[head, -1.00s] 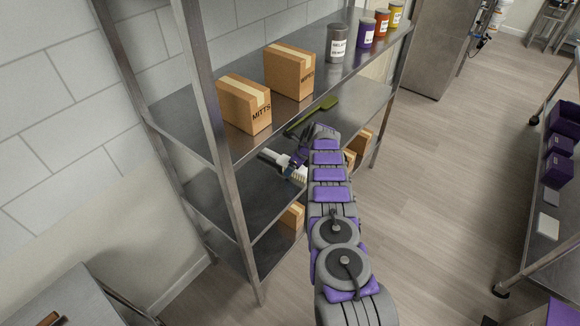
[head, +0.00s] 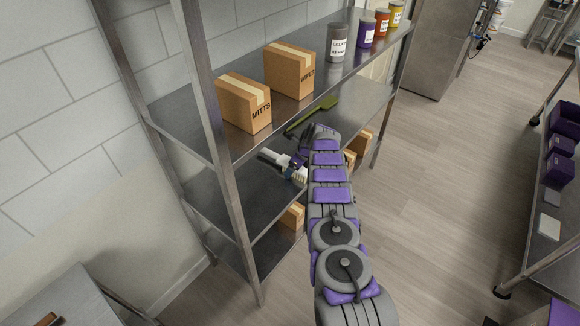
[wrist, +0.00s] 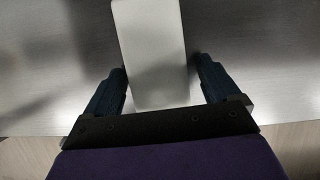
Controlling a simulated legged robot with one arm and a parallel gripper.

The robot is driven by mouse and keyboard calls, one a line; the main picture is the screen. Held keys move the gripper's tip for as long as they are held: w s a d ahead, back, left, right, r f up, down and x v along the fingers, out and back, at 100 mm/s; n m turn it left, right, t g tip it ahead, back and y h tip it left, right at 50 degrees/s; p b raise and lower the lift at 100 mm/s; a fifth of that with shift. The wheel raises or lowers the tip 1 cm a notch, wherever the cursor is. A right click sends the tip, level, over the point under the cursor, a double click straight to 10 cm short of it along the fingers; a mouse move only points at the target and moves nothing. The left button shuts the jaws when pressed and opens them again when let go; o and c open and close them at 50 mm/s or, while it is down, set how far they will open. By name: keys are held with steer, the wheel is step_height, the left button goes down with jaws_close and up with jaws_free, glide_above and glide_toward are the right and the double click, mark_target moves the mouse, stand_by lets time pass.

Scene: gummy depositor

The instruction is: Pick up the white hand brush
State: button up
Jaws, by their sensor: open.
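The white hand brush (head: 276,159) lies on the middle shelf of the metal rack in the head view, its pale bristles beside my gripper. Its white body also shows in the wrist view (wrist: 151,50), between the two dark fingers. My gripper (wrist: 160,88) is open, with one finger on each side of the white body and a gap visible on the left. In the head view my gripper (head: 300,160) is partly hidden by my arm. The wrist view does not make clear how far the fingers reach down beside the brush.
A green scoop-like tool (head: 313,115) lies on the same shelf behind the gripper. Boxes marked MITTS (head: 244,103) and WIPES (head: 289,70) stand on the shelf above. A metal rack post (head: 222,150) rises left of my arm. Smaller boxes (head: 292,215) sit lower down.

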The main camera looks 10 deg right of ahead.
steer(key=c, duration=1.3)
steer(key=shift+o, duration=0.2)
steer(key=shift+r, duration=0.1)
steer(key=shift+r+p, duration=0.3)
steer(key=shift+p, duration=0.35)
step_height(320, 180, up, 4)
steer(key=shift+f+p, duration=0.15)
steer(key=shift+p, duration=0.5)
steer(key=shift+s+a+f, duration=0.1)
steer(key=shift+s, duration=0.75)
steer(key=s+a+r+p, duration=0.1)
steer(key=s+p, duration=0.2)
steer(key=s, duration=1.1)
steer(key=shift+a+r, duration=0.15)
steer(key=shift+a, duration=0.05)
steer(key=shift+s, duration=0.1)
